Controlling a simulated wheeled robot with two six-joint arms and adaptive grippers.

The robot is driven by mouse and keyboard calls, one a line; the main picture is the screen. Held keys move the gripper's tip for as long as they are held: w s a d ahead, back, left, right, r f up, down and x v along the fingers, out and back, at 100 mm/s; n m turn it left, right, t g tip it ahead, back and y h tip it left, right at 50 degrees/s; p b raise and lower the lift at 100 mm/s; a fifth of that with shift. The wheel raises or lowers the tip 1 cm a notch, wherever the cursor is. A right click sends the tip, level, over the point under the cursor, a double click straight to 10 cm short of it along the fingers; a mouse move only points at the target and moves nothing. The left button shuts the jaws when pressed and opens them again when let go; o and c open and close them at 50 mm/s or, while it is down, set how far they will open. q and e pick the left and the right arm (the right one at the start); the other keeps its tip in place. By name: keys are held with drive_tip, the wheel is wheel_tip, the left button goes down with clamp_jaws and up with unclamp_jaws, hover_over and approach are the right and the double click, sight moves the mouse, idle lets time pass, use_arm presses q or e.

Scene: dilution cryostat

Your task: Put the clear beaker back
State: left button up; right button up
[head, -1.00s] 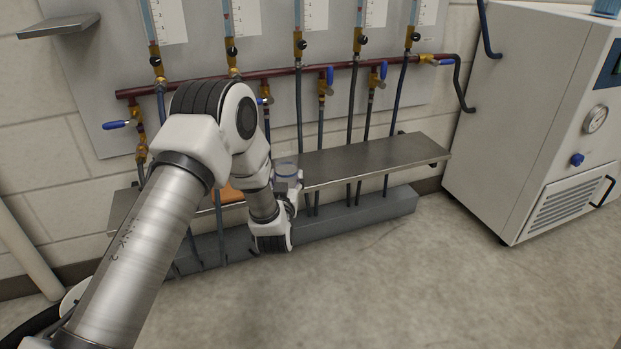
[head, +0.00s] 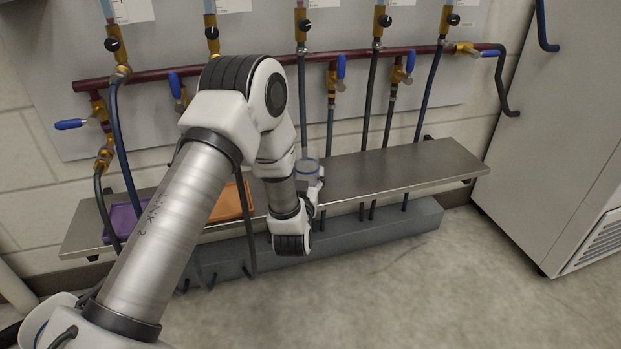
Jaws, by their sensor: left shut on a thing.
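The clear beaker (head: 307,170) shows at the metal shelf, just behind my left wrist, with a bluish band near its rim. My left gripper (head: 318,185) is shut on the beaker; the wrist and forearm hide most of the fingers and the beaker's lower part. I cannot tell whether the beaker's base touches the shelf. The metal shelf (head: 400,168) runs along the wall below the pipes. My right gripper is not in view.
Hoses and valves hang from a dark red pipe (head: 430,50) above. A white cabinet (head: 550,130) stands at the right. The shelf's right part is bare.

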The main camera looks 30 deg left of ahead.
use_arm(q)
drive_tip(key=shift+s+r, duration=0.1)
drive_tip(key=shift+s, duration=0.1)
drive_tip(key=o, duration=1.3)
